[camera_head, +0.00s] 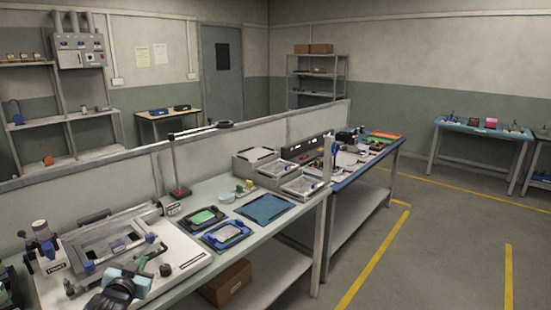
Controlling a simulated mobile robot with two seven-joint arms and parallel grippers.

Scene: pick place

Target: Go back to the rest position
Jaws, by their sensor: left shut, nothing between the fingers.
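My left gripper (128,281) shows at the bottom left, reaching in from the lower edge over the front of a white machine base (185,262). It is shut and holds nothing. Its fingertips are small and partly blend with the fixture parts behind them, so I cannot tell whether it touches the fixture. My right gripper is not in view.
The workbench (228,183) carries black-framed trays (203,218), a blue mat (264,208) and grey bins (302,187). A cardboard box (226,284) sits on the lower shelf. The floor (440,250) at right is open.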

